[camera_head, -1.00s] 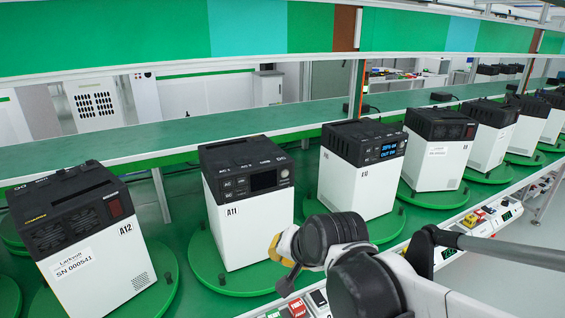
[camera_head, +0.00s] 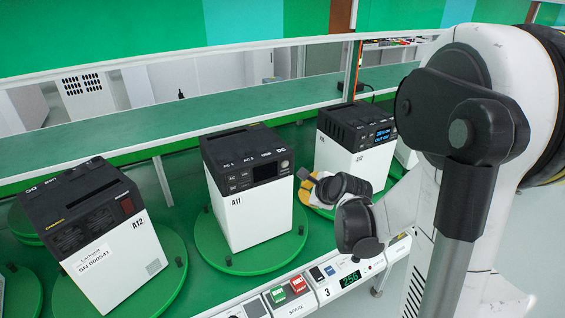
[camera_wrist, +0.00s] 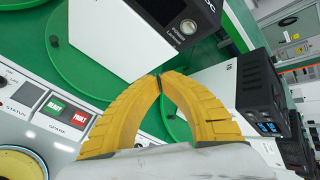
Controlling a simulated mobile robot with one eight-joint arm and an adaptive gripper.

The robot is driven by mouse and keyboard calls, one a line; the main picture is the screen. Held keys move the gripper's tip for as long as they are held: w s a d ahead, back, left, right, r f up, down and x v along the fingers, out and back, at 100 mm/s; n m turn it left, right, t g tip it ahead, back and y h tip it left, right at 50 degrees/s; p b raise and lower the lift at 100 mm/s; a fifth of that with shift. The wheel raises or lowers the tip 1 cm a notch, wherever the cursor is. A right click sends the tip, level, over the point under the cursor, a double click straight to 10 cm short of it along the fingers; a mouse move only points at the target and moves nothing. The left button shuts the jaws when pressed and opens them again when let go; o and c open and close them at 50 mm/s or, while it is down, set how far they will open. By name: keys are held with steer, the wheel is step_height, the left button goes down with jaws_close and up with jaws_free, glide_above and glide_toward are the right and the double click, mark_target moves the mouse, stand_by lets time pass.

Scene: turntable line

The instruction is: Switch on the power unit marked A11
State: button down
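The power unit A11 (camera_head: 250,205) is a white box with a black top, standing on a green turntable (camera_head: 215,262) in the middle of the head view. Its small display (camera_head: 265,172) is dark, with a round knob (camera_head: 285,164) beside it. In the head view my gripper (camera_head: 312,190) is right of A11, partly hidden by my wrist.
Unit A12 (camera_head: 115,255) stands left. Another unit (camera_head: 345,160) with a lit blue display stands right; it also shows in the wrist view (camera_wrist: 262,90). A front panel strip carries green and red buttons (camera_head: 288,290) and a green readout (camera_head: 350,281). A green shelf (camera_head: 150,125) runs behind.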

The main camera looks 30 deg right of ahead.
mark_target(285, 171)
steer(key=shift+w+a, duration=0.15)
steer(key=shift+w, duration=4.25)
steer(key=shift+w, duration=0.2)
steer(key=shift+w, duration=0.25)
steer(key=shift+w, duration=0.3)
steer(key=shift+s+b, duration=0.35)
steer(key=shift+s, duration=0.45)
